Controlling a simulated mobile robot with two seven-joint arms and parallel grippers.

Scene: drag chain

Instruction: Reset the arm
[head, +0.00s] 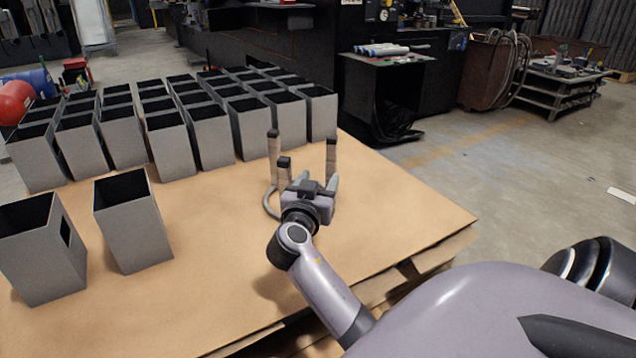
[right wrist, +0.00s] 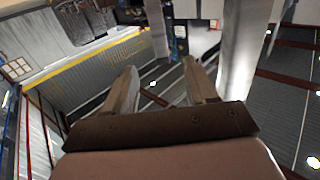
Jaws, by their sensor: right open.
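My right gripper (head: 303,142) stands above the cardboard-topped table (head: 385,215) near its right side, with its fingers pointing up. Its fingers are spread apart and nothing is between them. In the right wrist view the gripper (right wrist: 160,78) is also open and empty, and it faces the ceiling and upper walls of the hall. My right arm reaches in from the lower right of the head view. My left gripper is not in view.
Several grey open-topped boxes (head: 210,134) stand in rows at the table's back left, just behind my gripper. Two more boxes, one at the left edge (head: 42,262) and one beside it (head: 136,236), stand nearer. The table's middle and right are clear. A dark workbench (head: 385,75) stands beyond.

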